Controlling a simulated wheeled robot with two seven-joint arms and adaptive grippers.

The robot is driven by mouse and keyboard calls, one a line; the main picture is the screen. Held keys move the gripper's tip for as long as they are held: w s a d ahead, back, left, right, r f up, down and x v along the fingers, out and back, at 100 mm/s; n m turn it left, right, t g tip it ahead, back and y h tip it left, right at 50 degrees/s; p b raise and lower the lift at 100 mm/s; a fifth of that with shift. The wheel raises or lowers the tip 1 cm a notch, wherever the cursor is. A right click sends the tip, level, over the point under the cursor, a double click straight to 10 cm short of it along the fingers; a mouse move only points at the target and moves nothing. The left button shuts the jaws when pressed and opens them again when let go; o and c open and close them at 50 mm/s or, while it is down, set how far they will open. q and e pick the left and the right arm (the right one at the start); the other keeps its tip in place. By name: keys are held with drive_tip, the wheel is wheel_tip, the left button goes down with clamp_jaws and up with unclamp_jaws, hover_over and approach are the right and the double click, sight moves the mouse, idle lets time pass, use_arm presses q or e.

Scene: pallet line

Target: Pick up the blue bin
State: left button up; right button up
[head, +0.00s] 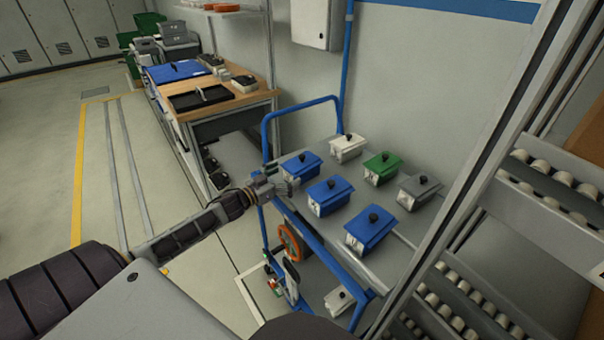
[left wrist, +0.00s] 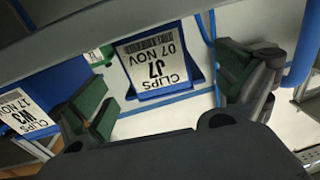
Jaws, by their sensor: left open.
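Three blue bins with black knobs stand on the cart: a far one (head: 301,165), a middle one (head: 328,196) and a near one (head: 370,231). My left gripper (head: 288,184) is at the cart's left edge, open and empty, close to the far and middle bins. In the left wrist view, a blue bin labelled CLIPS J7 (left wrist: 152,72) shows between the open green-padded fingers, apart from them. Another blue bin labelled CLIPS W3 (left wrist: 25,108) is at the left there. I cannot match these labels to the head view. My right gripper is not in view.
White (head: 347,147), green (head: 381,168) and grey (head: 418,190) bins share the cart top. The cart's blue handle (head: 303,106) rises at its far end. A roller rack (head: 545,210) stands close on the right. A wooden workbench (head: 218,97) is at the back left.

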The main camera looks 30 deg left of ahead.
sight(298, 169)
use_arm(q)
drive_tip(key=shift+w, duration=0.15)
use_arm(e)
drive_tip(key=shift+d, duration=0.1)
use_arm(q)
drive_tip(key=shift+w+d+f, duration=0.15)
drive_tip(key=shift+w+d, duration=0.05)
drive_tip(key=shift+w, duration=0.4)
drive_tip(key=shift+x, duration=1.2)
drive_tip(key=shift+w+d+f, duration=0.15)
drive_tip(key=shift+w+f, duration=0.05)
drive_tip(key=shift+w, duration=0.4)
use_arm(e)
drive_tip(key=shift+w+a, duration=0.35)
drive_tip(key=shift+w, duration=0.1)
use_arm(q)
drive_tip(key=shift+c, duration=0.3)
drive_tip(key=c, duration=1.2)
drive_tip(key=shift+r, duration=0.1)
drive_tip(key=shift+c, duration=0.4)
drive_tip(key=shift+r, duration=0.15)
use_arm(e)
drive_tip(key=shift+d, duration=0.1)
